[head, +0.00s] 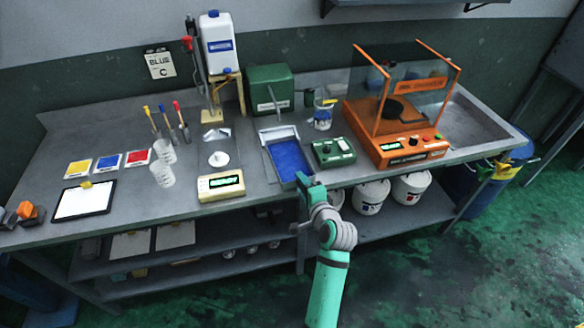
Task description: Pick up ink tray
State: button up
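The ink tray (279,134) is a pale, shallow rectangular tray with deep blue across most of its floor. It lies flat on the grey workbench, near the middle, reaching toward the front edge. My gripper (303,178) is at the end of my teal arm, at the tray's near right corner in the picture. It overlaps that corner in the view, and I cannot tell whether it touches the tray. The fingers are too small and foreshortened to show whether they are open or shut. Nothing is visibly held.
A green control box (333,152) stands close right of the tray, and a scale with a green display (221,186) stands to its left. A green machine (272,88) is behind. An orange machine with clear panels (408,148) stands farther right. White buckets (371,197) sit below.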

grip_shut()
jog(key=shift+f, duration=0.15)
dwell(1.2)
